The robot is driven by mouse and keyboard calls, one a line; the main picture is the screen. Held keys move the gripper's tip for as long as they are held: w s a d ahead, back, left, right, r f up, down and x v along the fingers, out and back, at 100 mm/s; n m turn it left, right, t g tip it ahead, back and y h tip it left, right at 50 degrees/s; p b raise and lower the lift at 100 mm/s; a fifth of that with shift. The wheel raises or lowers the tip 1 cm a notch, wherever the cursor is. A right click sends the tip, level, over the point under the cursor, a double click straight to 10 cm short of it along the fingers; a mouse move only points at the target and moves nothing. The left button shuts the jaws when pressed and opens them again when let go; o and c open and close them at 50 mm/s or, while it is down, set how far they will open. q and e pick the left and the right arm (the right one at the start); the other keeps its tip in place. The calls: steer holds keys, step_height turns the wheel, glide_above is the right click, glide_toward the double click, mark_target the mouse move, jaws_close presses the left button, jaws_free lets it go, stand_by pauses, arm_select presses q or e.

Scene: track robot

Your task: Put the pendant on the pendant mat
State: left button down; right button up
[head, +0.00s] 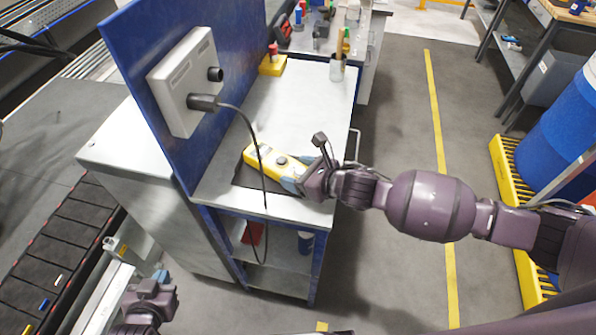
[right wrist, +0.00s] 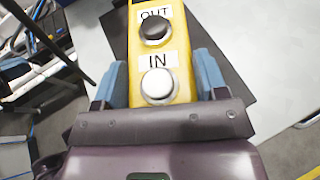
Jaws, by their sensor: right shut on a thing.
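The yellow pendant (head: 262,158) with OUT and IN buttons is over the dark pendant mat (head: 242,180) on the grey bench top. My right gripper (head: 297,174) is shut on its near end. In the right wrist view the blue fingers sit on both sides of the pendant (right wrist: 158,55), next to the white IN button. The dark mat (right wrist: 232,78) shows beyond the right finger, and the pendant hides much of it. I cannot tell whether the pendant touches the mat. My left gripper (head: 160,276) is low at the lower left, away from the bench; its opening is unclear.
A grey box (head: 187,85) is on the blue panel (head: 140,50). A black cable (head: 247,125) from its plug hangs across the pendant and past the bench's front edge. A cup of tools (head: 338,70) and a yellow block (head: 272,66) stand at the back. The bench middle is clear.

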steer(key=o, duration=1.3)
steer(key=shift+r, duration=0.15)
steer(key=v, duration=1.2)
